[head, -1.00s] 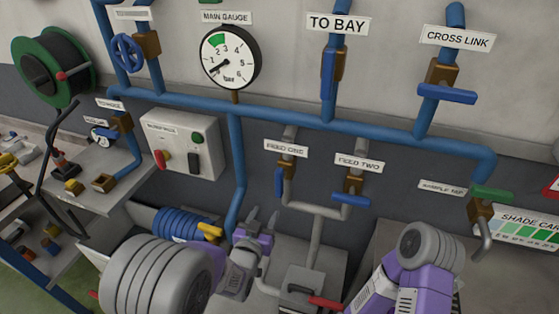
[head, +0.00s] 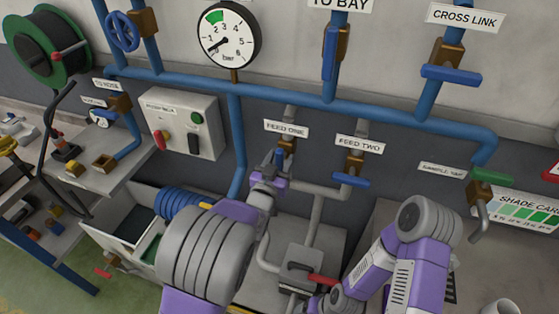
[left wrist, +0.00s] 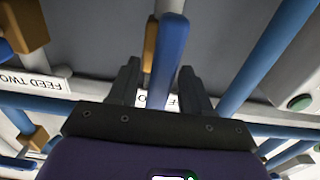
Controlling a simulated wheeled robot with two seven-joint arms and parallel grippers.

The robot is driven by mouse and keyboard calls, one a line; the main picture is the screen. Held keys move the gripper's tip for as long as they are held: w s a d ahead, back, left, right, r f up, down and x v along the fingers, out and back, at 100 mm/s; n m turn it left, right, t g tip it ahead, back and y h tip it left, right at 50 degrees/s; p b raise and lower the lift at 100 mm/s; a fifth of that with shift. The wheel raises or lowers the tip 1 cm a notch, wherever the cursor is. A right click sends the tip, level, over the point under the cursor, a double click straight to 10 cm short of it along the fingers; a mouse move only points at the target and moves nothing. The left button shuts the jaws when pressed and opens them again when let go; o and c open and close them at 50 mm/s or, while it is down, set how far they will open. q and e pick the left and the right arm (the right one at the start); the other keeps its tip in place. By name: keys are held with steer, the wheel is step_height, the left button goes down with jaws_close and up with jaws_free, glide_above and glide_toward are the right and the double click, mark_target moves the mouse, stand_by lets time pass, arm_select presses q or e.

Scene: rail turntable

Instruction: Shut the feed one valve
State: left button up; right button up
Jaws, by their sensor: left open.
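The FEED ONE valve has a brown body (head: 287,146) under its white label (head: 286,129). Its blue handle (head: 280,157) points down, along its pipe, and is partly hidden by my left gripper (head: 268,172). In the left wrist view the blue handle (left wrist: 172,55) stands between the two dark fingers of the left gripper (left wrist: 160,88). The fingers are apart, with gaps showing beside the handle.
The FEED TWO valve, with its blue handle (head: 350,180) across its pipe, is just to the right. A blue main pipe (head: 300,108) runs above. A grey box with a red lever (head: 322,280) stands below. A control box (head: 190,128) is at the left.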

arm_select(q)
jaws_close()
